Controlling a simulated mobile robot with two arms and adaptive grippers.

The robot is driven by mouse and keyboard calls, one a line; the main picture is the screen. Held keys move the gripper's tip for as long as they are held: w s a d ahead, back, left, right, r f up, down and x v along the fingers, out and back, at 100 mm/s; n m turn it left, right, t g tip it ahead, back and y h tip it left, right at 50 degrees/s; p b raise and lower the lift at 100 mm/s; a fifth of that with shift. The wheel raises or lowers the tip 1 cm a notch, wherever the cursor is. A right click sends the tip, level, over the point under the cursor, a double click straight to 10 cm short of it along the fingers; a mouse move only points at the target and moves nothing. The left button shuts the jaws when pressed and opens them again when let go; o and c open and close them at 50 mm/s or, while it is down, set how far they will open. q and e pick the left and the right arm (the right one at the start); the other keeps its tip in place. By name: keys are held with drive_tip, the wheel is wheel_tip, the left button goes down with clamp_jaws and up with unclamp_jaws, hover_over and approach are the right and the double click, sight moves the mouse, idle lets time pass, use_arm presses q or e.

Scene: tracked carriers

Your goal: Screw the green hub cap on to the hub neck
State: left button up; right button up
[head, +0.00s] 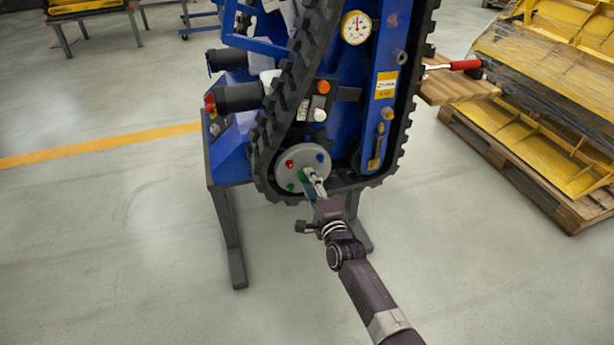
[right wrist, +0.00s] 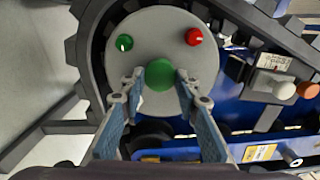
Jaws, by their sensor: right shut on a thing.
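The green hub cap (right wrist: 160,73) is at the middle of the round grey hub plate (right wrist: 160,30) in the right wrist view. My right gripper (right wrist: 160,82) is shut on the cap, with one fingertip on each side. In the head view the right gripper (head: 314,184) reaches up to the grey plate (head: 286,173) from below right. The hub neck is hidden behind the cap, so I cannot tell how far the cap is seated. My left gripper is not in view.
A small green knob (right wrist: 124,43) and a red knob (right wrist: 194,37) sit on the plate; a blue knob (head: 320,157) also shows. The black track (head: 262,150) curves around the plate. Yellow parts on a pallet (head: 560,200) stand right.

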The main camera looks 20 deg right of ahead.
drive_tip(key=shift+d, duration=0.1)
drive_tip(key=m+b, duration=0.2)
drive_tip(key=m, duration=0.7)
drive_tip(key=shift+d+r+m+b, duration=0.1)
drive_tip(key=shift+m+b, duration=0.2)
drive_tip(key=shift+m, duration=0.1)
drive_tip(key=o, duration=1.1)
drive_tip(key=shift+d, duration=0.1)
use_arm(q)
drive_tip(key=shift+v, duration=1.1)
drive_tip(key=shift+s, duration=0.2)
